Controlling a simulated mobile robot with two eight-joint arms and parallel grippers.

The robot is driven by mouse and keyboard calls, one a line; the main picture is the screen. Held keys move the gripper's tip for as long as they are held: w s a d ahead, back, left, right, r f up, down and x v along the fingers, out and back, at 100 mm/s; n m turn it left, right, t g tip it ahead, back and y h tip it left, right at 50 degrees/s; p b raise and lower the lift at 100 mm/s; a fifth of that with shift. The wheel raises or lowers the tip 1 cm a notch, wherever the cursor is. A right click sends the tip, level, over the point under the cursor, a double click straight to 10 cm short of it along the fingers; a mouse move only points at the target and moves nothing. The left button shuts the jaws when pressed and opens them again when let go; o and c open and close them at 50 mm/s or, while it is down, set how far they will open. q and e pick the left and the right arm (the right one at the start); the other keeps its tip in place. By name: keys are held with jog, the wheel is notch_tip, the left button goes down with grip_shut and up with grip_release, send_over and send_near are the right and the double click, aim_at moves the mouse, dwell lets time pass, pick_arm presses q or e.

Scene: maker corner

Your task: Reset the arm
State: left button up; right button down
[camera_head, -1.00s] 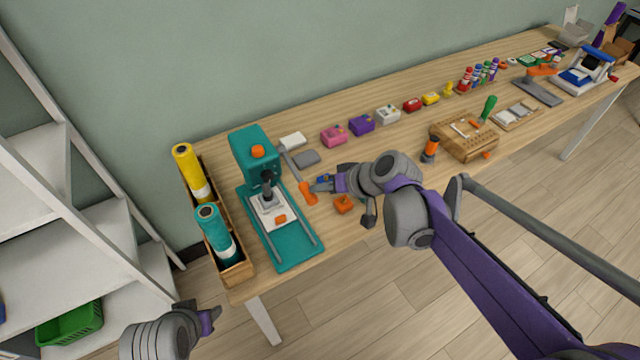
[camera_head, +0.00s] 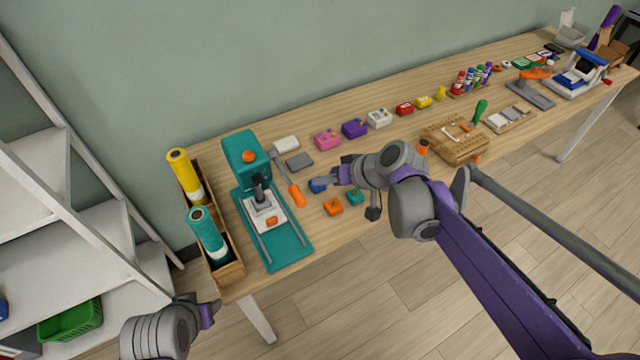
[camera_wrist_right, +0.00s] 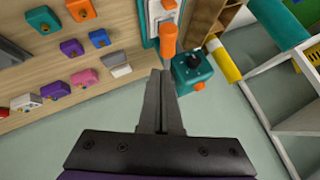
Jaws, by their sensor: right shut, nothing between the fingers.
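My right arm reaches in over the table from the lower right in the head view. Its gripper (camera_head: 326,181) is above the tabletop beside a small blue block (camera_head: 317,186). In the right wrist view its fingers (camera_wrist_right: 161,80) are together with nothing between them. My left gripper (camera_head: 209,313) is at the lower left, in front of the table's left end and apart from everything there. Its fingertips are too small and turned away to tell their state.
A teal press (camera_head: 244,158) and an orange-handled tool (camera_head: 296,194) are left of the right gripper. An orange block (camera_head: 333,207) and a teal block (camera_head: 355,197) lie near the front edge. A wooden box (camera_head: 229,272) holds rolls. White shelves (camera_head: 60,215) stand left.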

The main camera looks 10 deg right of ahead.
jog(key=s+d+r, duration=0.3)
jog(key=s, duration=0.2)
jog(key=s+d+f+h, duration=0.1)
jog(key=s+f+h, duration=0.2)
jog(key=s+f, duration=0.2)
jog(key=s+d+f+m+g+h, duration=0.1)
jog(key=s+f, duration=0.4)
jog(key=s, duration=0.5)
jog(key=d+h, duration=0.1)
jog(key=h, duration=0.1)
jog(key=shift+s+h, duration=0.3)
jog(key=shift+s, duration=0.05)
jog(key=shift+f, duration=0.1)
